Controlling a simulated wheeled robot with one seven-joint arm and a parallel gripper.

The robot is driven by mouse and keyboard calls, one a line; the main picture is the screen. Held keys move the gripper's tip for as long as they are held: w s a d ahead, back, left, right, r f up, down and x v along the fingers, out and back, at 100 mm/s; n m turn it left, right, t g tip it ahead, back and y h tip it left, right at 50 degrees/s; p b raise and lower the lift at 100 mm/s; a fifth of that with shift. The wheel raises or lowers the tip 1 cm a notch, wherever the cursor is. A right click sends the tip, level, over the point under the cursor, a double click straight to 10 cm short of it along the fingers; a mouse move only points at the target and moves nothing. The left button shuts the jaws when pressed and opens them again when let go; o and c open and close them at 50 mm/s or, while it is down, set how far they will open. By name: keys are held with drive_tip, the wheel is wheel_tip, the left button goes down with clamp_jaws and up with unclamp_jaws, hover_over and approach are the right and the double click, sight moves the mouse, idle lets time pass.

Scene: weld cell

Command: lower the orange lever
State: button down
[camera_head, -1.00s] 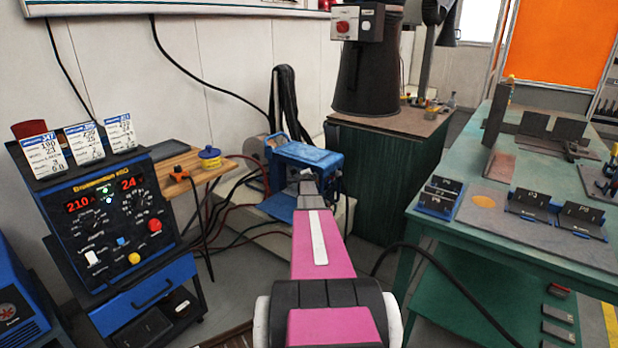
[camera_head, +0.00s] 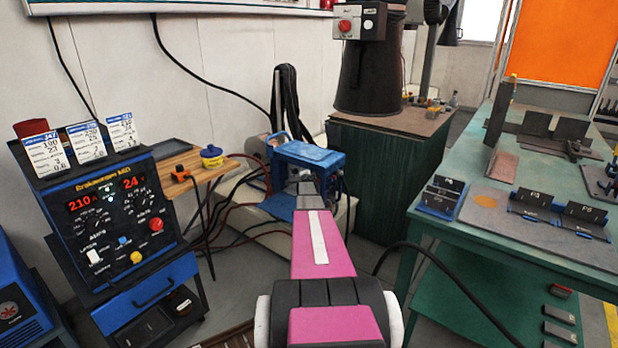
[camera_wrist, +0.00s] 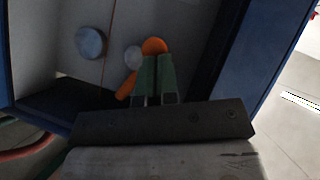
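The orange lever (camera_wrist: 125,86) shows in the wrist view inside an open blue-framed housing (camera_wrist: 288,30). Its orange rounded end (camera_wrist: 154,46) is at the tips of my gripper. My gripper (camera_wrist: 156,58) has two green fingers that lie side by side with almost no gap. The left finger covers part of the lever. I cannot tell whether the fingers touch it. In the head view, the blue unit (camera_head: 312,156) stands ahead of my arm, and its inside and the lever are hidden there.
A grey round knob (camera_wrist: 91,42) and a smaller pale disc (camera_wrist: 133,57) sit near the lever. A welding power source (camera_head: 110,220) is at left, a green cabinet (camera_head: 375,180) behind right, a green table (camera_head: 455,240) at right. Cables hang around the blue unit.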

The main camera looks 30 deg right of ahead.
drive_tip(key=shift+w+a+f, duration=0.1)
drive_tip(key=shift+w+f, duration=0.3)
drive_tip(key=shift+f, duration=0.2)
drive_tip(key=shift+w+a+f, duration=0.1)
drive_tip(key=shift+w+f, duration=0.3)
drive_tip(key=shift+f, duration=0.15)
